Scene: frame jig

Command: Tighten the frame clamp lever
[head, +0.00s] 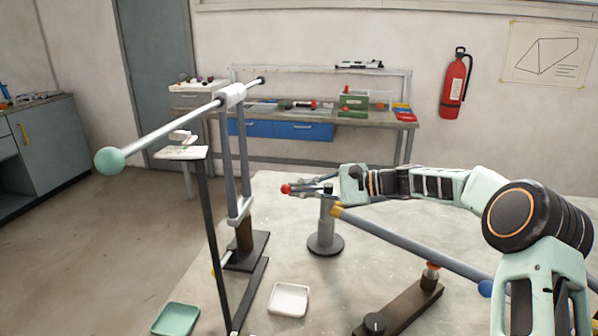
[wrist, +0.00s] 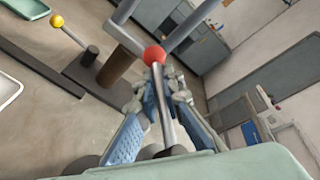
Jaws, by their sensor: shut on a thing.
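The clamp lever is a thin grey rod with a red ball end (head: 286,188). It sits at the top of a grey post on a round dark base (head: 325,243). My gripper (head: 312,190) is shut on the lever, with the red ball sticking out past the fingertips to the left. In the wrist view, the lever's rod (wrist: 164,105) runs between the blue-padded fingers of my gripper (wrist: 158,90). The clamp mechanism under the fingers is largely hidden.
A tall upright frame stand (head: 228,150) with a long rod ending in a green ball (head: 110,160) stands to the left. A blue-grey tube (head: 410,245) slopes below my arm. A white tray (head: 288,300) and a green tray (head: 176,318) lie in front. A yellow-ball lever (wrist: 57,21) is beyond the gripper.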

